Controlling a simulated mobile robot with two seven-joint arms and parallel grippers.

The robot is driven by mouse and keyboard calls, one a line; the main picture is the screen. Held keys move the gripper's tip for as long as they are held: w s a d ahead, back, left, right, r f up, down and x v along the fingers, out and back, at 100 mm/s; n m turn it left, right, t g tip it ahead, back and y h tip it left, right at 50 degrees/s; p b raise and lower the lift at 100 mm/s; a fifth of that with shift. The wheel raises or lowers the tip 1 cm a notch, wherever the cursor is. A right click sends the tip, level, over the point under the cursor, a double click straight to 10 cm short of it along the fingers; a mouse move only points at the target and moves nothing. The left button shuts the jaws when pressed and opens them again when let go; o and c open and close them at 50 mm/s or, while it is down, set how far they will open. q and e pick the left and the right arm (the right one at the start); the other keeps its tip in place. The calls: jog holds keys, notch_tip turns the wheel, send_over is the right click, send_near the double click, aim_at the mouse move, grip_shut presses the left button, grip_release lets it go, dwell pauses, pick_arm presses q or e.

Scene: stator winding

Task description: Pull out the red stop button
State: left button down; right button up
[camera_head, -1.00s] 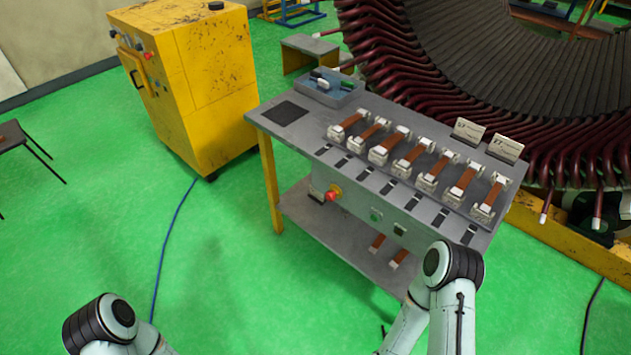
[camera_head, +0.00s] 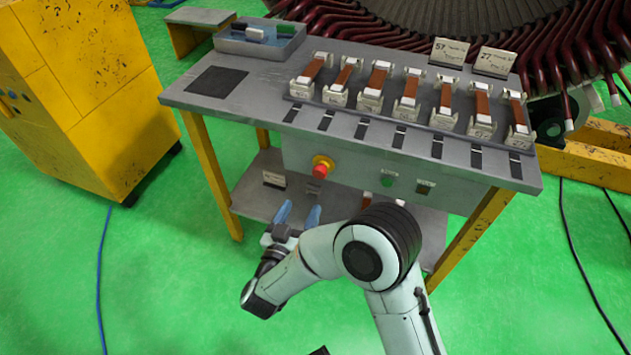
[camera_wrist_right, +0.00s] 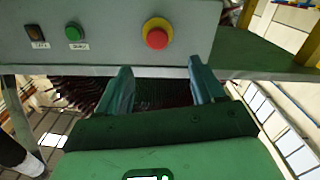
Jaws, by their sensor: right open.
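The red stop button (camera_head: 320,171) sits on a yellow round base on the front panel of the grey workbench. In the right wrist view the red button (camera_wrist_right: 157,38) shows just beyond the fingers, a little above the gap between them. My right gripper (camera_head: 299,213) is open and empty, in front of the bench and below the button, its blue fingers pointing toward the panel. In the right wrist view its fingers (camera_wrist_right: 161,88) are spread apart and do not touch the button. My left gripper is not in view.
A green button (camera_head: 387,181) and a dark switch (camera_head: 425,188) sit right of the stop button on the same panel. The bench top (camera_head: 268,117) carries a row of connectors and a blue-grey tray (camera_head: 259,47). A yellow cabinet (camera_head: 85,75) stands at left.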

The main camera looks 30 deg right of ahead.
aim_at(318, 174)
jog(key=b+x, duration=0.1)
jog(key=x, duration=0.6)
jog(key=shift+s+d+r, duration=0.15)
jog(key=shift+s, duration=0.05)
jog(key=b+x, duration=0.1)
jog(key=x, duration=0.5)
jog(key=shift+w+d, duration=0.1)
jog(key=shift+w, duration=0.05)
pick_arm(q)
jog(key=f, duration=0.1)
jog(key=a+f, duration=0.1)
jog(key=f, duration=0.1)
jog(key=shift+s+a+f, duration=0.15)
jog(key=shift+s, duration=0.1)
